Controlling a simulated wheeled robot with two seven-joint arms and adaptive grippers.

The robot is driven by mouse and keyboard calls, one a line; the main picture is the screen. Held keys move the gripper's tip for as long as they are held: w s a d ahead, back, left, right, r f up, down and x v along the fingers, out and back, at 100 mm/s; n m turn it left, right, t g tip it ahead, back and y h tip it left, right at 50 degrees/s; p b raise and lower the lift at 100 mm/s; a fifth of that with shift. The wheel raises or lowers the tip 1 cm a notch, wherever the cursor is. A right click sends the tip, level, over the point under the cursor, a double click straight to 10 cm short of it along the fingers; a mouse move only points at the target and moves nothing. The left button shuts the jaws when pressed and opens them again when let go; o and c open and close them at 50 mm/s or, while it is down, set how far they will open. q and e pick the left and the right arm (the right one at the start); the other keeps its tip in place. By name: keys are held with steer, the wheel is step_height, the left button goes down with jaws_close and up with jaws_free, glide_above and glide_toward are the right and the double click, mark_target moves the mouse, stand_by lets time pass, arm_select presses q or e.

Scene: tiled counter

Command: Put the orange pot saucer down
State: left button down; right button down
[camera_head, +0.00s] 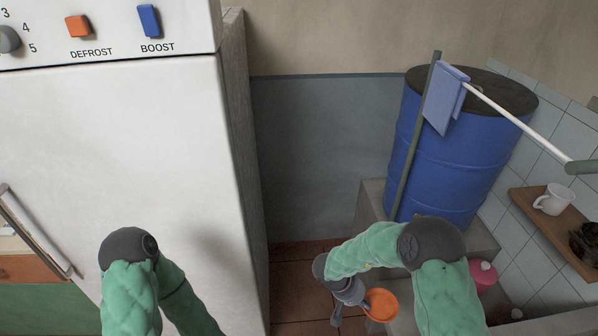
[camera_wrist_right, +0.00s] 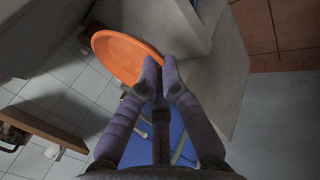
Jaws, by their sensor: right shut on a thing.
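The orange pot saucer (camera_head: 381,305) is in my right gripper, low in the head view, right of centre. My right gripper (camera_head: 361,300) is shut on the saucer's edge. In the right wrist view the saucer (camera_wrist_right: 124,57) is tilted out beyond the fingertips (camera_wrist_right: 162,75), which pinch its rim. I cannot tell from these views how far it is above any surface. My left arm shows at the lower left of the head view, but its gripper is out of view.
A white appliance (camera_head: 120,170) fills the left side. A blue barrel (camera_head: 455,150) with a cloth (camera_head: 446,100) stands on a ledge at the right. A wooden shelf (camera_head: 545,222) holds a white mug (camera_head: 553,199). A pink object (camera_head: 483,275) is behind my right arm. Red floor tiles (camera_head: 295,280) show between.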

step_height(320, 180, up, 7)
steer(key=a, duration=0.2)
steer(key=d+f, duration=0.1)
steer(key=f, duration=0.5)
steer(key=d+f, duration=0.1)
steer(key=f, duration=0.2)
steer(key=shift+s+d+f, duration=0.2)
steer(key=shift+d+f, duration=0.1)
steer(key=shift+d, duration=0.05)
step_height(320, 180, down, 11)
steer(key=s+d, duration=0.2)
steer(key=shift+s+m, duration=0.2)
steer(key=shift+m, duration=0.1)
steer(key=shift+r, duration=0.1)
steer(key=w+d+f+b, duration=0.9)
steer(key=w+f, duration=0.1)
steer(key=f, duration=0.2)
steer(key=shift+w+d+f, duration=0.15)
steer(key=shift+w+f, duration=0.1)
steer(key=shift+f, duration=0.2)
